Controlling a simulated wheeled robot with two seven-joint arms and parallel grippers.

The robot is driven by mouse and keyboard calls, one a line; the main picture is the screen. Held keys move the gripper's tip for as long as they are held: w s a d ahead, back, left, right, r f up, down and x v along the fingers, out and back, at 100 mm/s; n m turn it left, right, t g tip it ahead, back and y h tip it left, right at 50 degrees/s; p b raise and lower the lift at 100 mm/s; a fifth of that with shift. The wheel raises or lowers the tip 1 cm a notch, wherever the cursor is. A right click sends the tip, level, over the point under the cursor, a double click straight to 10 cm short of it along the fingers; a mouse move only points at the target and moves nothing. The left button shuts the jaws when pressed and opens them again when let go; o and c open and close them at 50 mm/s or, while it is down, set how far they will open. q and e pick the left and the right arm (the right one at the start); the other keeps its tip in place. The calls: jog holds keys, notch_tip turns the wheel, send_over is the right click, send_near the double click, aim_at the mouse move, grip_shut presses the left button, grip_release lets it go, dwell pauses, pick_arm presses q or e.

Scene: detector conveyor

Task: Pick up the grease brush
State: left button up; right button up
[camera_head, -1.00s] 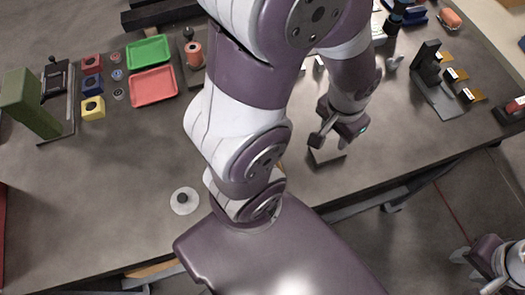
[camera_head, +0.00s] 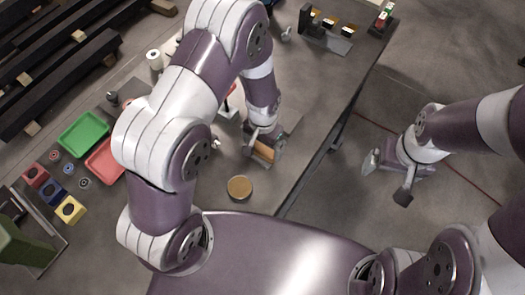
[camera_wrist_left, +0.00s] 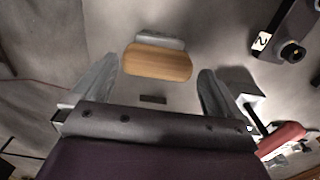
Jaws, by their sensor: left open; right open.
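A tan wooden block with a grey part along its far side, which looks like the grease brush (camera_wrist_left: 157,62), lies in the left wrist view between and just beyond my left fingertips. In the head view the tan brush (camera_head: 265,151) shows at my left gripper (camera_head: 262,138), near the table's edge. The left gripper is open, with a finger on either side of the brush; I see gaps and no grip. My right gripper (camera_head: 388,178) is open and empty, over the floor right of the table.
A round tan-topped tin (camera_head: 239,188) stands near the table's front edge. Green (camera_head: 83,134) and red (camera_head: 105,160) trays and several coloured blocks are at left. A dark stand (camera_head: 325,30) is at the far end. My left arm hides part of the table.

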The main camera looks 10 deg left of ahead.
aim_at(264, 148)
pick_arm(q)
notch_tip(264, 148, down, 4)
jog(key=shift+s+d+r+p, duration=0.1)
jog(key=shift+r+p, duration=0.05)
jog(key=shift+p, duration=0.4)
jog(key=shift+w+f, duration=0.2)
jog(key=shift+s+r, duration=0.1)
jog(key=shift+s, duration=0.05)
jog(key=c, duration=0.7)
jog(key=shift+c, duration=0.2)
pick_arm(e)
jog(key=shift+s+r, duration=0.1)
jog(key=shift+r, duration=0.85)
pick_arm(q)
jog(key=shift+r+b, duration=0.4)
jog(key=shift+r, duration=0.05)
notch_tip(264, 148, up, 2)
jog(key=shift+r+b, duration=0.25)
jog(key=shift+b, duration=0.4)
jog(key=w+d+r+b, duration=0.4)
jog(key=w+d+r, duration=0.3)
jog(key=d, duration=0.2)
jog(key=shift+d+r, duration=0.15)
jog(key=shift+r, duration=0.2)
pick_arm(e)
notch_tip(264, 148, down, 6)
